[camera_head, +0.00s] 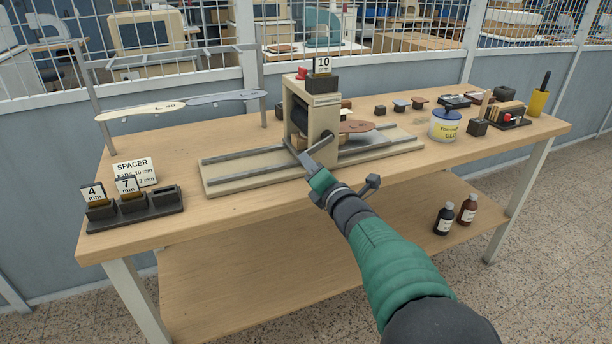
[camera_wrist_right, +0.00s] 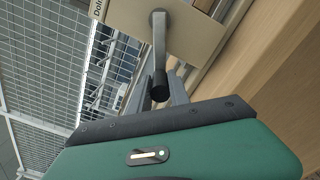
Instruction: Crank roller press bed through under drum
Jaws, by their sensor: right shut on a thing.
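The roller press (camera_head: 323,125) has a cream housing, with its dark drum (camera_head: 298,114) partly visible inside. Its bed rails (camera_head: 232,160) run left and right on a flat base. A brown insole-shaped piece (camera_head: 356,127) lies just right of the housing. My right gripper (camera_head: 309,157) is at the front of the press, shut on the crank handle. In the right wrist view, the grey crank arm (camera_wrist_right: 159,40) leaves the cream side plate and ends in a black grip (camera_wrist_right: 160,88) at my fingers. The exact contact is partly hidden. My left gripper is out of view.
A spacer rack (camera_head: 134,211) with 4 mm and 7 mm tabs stands at left. A 10 mm block (camera_head: 322,79) sits atop the press. A glue tub (camera_head: 445,125) and small blocks are at right. Two bottles (camera_head: 456,214) stand on the lower shelf (camera_head: 250,270).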

